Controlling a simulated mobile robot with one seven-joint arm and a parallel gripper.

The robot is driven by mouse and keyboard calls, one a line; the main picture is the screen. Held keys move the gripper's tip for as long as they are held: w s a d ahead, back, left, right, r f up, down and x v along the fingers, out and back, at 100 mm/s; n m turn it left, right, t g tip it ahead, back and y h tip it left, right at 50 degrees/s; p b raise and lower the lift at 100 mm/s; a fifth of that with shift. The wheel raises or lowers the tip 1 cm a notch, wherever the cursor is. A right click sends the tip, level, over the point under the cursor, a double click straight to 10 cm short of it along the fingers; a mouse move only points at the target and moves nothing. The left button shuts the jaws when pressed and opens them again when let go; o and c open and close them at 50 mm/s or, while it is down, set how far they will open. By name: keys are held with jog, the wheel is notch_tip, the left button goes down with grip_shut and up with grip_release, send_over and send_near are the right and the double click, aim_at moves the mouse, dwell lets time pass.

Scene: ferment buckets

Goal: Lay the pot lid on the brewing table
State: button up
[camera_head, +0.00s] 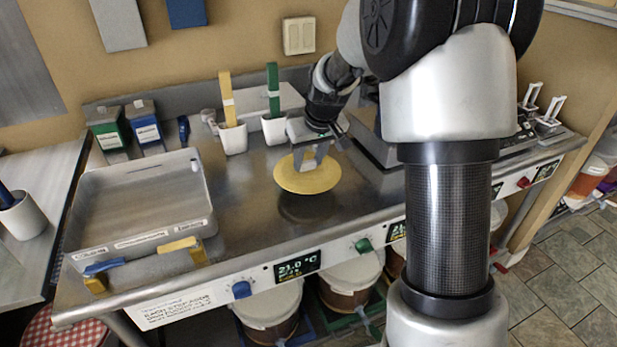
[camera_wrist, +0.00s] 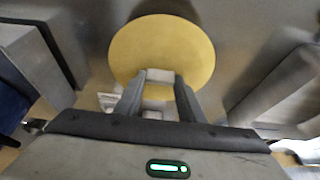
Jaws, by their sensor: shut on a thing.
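The pot lid (camera_head: 307,178) is a round yellow disc above the brewing table (camera_head: 240,222), roughly level. A dark round shadow shows on the steel below it, so it appears to be held a little above the top. My gripper (camera_head: 308,163) is over the lid and shut on its handle, pointing down. In the wrist view the lid (camera_wrist: 162,50) lies beyond my gripper's fingers (camera_wrist: 158,85), with a pale grip piece between them. The lid's underside is hidden.
A grey tray (camera_head: 140,247) stands at the left of the table. White holders with a yellow (camera_head: 228,100) and a green tool (camera_head: 273,90) stand behind. Green and blue boxes (camera_head: 145,125) are at the back left. Bare steel lies in front of the lid.

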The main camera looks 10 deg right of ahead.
aim_at(309, 172)
jog(key=shift+f+b, duration=0.3)
jog(key=shift+f, duration=2)
jog(key=shift+f, duration=0.15)
jog(key=o, duration=1.1)
